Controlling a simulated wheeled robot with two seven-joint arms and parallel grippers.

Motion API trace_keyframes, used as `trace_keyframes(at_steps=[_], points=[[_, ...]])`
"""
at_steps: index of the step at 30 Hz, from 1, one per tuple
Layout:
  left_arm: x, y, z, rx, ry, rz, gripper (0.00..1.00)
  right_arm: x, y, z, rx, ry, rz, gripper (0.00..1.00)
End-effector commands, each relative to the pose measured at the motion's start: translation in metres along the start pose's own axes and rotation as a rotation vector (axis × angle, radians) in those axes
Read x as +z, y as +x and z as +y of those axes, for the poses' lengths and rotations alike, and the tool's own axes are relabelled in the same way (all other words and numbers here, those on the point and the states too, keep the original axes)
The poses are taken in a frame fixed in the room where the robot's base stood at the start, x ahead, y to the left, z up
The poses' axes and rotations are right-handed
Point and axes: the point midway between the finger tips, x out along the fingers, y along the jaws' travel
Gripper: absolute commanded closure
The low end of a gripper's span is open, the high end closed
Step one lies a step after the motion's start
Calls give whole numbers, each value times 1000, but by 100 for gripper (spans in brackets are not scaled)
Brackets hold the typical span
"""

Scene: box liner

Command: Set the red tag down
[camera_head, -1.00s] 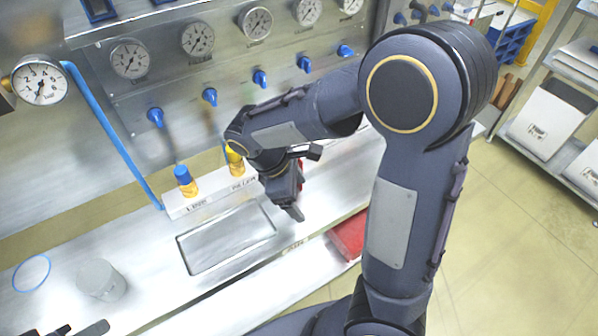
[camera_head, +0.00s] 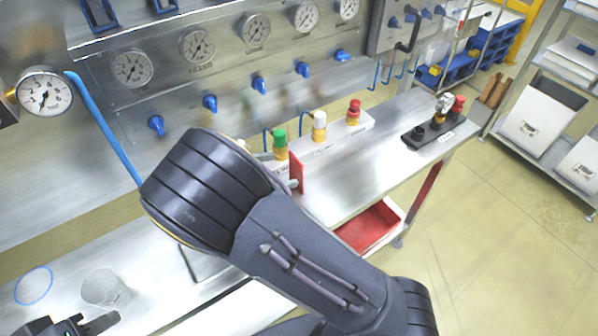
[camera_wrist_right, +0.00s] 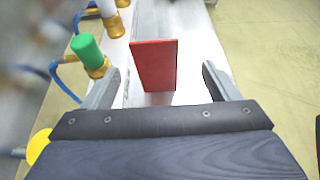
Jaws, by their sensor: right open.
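The red tag (camera_head: 297,172) is a thin flat rectangle standing upright over the steel bench, just beyond my right arm. In the right wrist view the red tag (camera_wrist_right: 154,66) is between the two fingers of my right gripper (camera_wrist_right: 161,70). These fingers are spread wide, with a gap on each side of the tag. Its lower edge is close to the gripper body; I cannot tell exactly what it rests on. In the head view my right arm hides most of that gripper. My left gripper (camera_head: 75,326) is at the bottom left, partly cut off.
A pale block with green (camera_head: 279,145), white (camera_head: 319,126) and red-capped (camera_head: 353,111) fittings runs behind the tag. A clear cup (camera_head: 105,289) and blue ring (camera_head: 34,286) are at left. A red bin (camera_head: 370,226) is below the bench edge.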

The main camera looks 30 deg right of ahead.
Motion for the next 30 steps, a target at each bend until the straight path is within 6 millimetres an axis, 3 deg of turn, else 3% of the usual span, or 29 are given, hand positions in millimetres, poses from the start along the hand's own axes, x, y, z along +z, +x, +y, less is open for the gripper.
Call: trace_keyframes(at_steps=[15,23,30], points=[[-7,-14,6,0,0,0,64,-2,66,6,-5,1,3,18],[-7,-13,6,0,0,0,64,-3,70,6,-3,2,5,18],[-7,-13,6,0,0,0,64,-3,69,6,-3,2,5,47]])
